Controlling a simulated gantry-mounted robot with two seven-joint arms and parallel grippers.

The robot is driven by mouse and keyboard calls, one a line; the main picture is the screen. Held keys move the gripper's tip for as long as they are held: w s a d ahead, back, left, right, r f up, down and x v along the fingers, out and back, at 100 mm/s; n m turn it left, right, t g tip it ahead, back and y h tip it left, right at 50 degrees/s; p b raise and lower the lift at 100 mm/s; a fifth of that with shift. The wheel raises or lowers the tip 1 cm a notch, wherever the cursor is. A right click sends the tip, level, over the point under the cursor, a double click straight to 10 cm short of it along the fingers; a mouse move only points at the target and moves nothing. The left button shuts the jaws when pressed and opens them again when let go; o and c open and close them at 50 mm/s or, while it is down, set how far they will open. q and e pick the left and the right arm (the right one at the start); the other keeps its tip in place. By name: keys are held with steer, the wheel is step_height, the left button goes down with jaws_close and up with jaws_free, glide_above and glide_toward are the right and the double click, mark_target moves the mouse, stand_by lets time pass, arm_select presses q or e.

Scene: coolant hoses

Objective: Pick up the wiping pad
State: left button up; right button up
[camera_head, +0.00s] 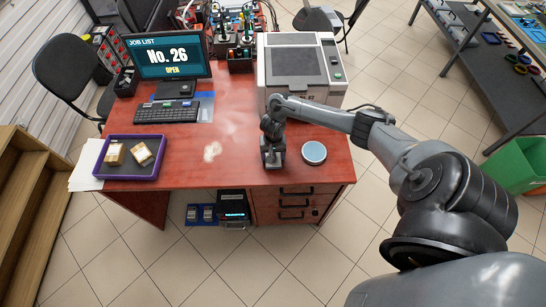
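A round pad (314,153) with a pale blue top and a darker rim lies flat on the red-brown desk near its front right; it looks like the wiping pad. My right arm reaches in from the right, over the desk. My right gripper (272,158) points down just left of the pad, with a gap between them. Its fingers are small and dark here, and I cannot tell whether they are open or shut. My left gripper is not in view.
A purple tray (131,178) with small boxes sits at the left. A keyboard (167,112), a monitor (170,57) and a grey-white machine (300,70) stand behind. The desk's front edge is close.

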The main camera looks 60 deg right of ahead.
steer(key=shift+c, duration=1.4)
steer(key=shift+r, duration=0.1)
steer(key=shift+r, duration=0.45)
step_height(320, 180, up, 3)
steer(key=shift+r+p, duration=0.2)
steer(key=shift+p, duration=0.65)
steer(key=s+d+r+p, duration=0.1)
steer(key=s+d+r, duration=0.1)
steer(key=s, duration=0.3)
steer(key=s+d+r+p, duration=0.1)
steer(key=s+d+r, duration=0.2)
steer(key=s+r, duration=0.1)
steer(key=shift+s+r+p, duration=0.25)
steer(key=shift+s+p, duration=0.15)
steer(key=shift+s, duration=0.3)
